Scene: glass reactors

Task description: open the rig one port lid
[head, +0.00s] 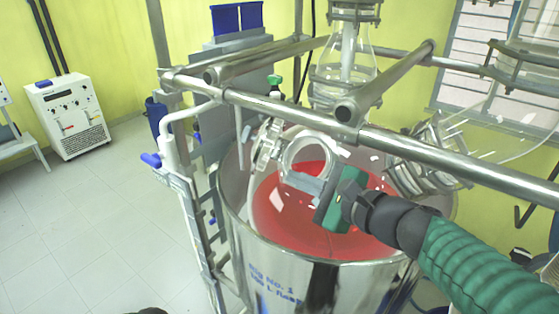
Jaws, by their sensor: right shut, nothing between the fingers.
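Rig one is a large steel and glass vessel (300,279) marked "Rig No. 1", with red liquid (285,226) showing inside. On its top, a pale round port ring (308,142) faces me, and red shows through its middle. A round metal and glass fitting (265,148) stands tilted just left of the ring; I cannot tell whether this is the port lid. My right gripper (302,184) comes in from the right, shut and empty, with its fingertips over the lower edge of the ring. I cannot tell if they touch. My left gripper is out of view.
A steel rail (440,151) crosses in front of and above the vessel top, close over my right arm. A glass column (343,72) rises behind the port. More clamped glass fittings (432,155) stand to the right. A white cabinet (68,117) is far left; the left floor is clear.

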